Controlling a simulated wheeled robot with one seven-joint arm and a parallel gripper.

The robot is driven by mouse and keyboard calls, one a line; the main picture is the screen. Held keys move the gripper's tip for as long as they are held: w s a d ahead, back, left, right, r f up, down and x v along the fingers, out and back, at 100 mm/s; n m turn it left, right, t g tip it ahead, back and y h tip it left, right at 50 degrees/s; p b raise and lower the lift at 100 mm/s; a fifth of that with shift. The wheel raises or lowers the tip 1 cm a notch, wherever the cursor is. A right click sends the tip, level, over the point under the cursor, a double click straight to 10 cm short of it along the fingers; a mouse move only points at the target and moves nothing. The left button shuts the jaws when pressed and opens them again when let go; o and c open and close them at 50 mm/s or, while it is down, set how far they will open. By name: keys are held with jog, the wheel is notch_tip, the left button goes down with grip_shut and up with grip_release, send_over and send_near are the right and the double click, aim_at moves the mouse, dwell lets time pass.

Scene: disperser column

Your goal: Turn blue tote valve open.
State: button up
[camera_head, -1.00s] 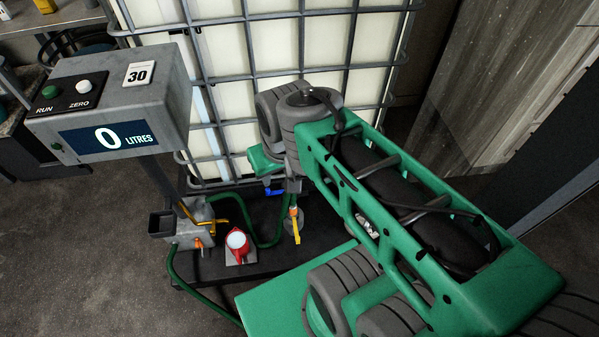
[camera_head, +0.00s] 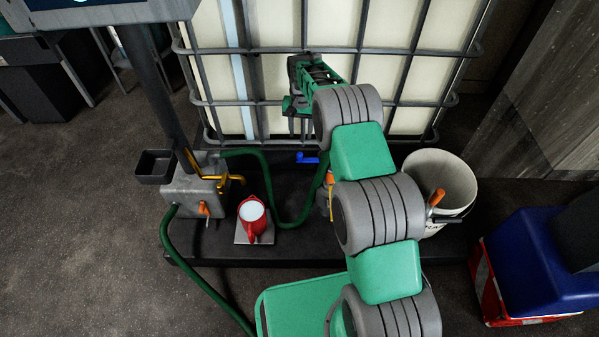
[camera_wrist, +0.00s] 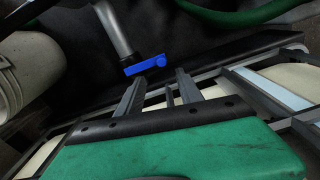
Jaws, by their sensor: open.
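The blue valve handle (camera_head: 308,157) shows low at the front of the caged white tote (camera_head: 290,50), just left of my arm. In the wrist view the blue handle (camera_wrist: 145,65) lies crosswise at the end of a grey pipe (camera_wrist: 113,30), just beyond the fingertips. My gripper (camera_head: 298,128) is in front of the tote cage, above the handle, with its fingers pointing down. In the wrist view my gripper (camera_wrist: 160,80) is open and empty, its two fingers apart from the handle by a small gap. My arm hides part of the pipe and hose behind it.
A green hose (camera_head: 285,215) runs from the metal pump block (camera_head: 193,190) toward the valve. A red jug (camera_head: 253,218) stands on a small plate. A white bucket (camera_head: 445,180) stands right of my arm. A blue and red container (camera_head: 530,265) is at the right.

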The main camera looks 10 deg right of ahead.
send_over(300, 154)
notch_tip(300, 154, down, 5)
jog(key=shift+w+r+b, duration=0.1)
jog(key=shift+w+b, duration=0.05)
jog(key=shift+b, duration=0.15)
notch_tip(300, 154, down, 7)
jog(key=b, duration=0.2)
jog(key=shift+f+b, duration=0.2)
jog(key=shift+b, duration=0.15)
grip_shut()
dwell(0.6)
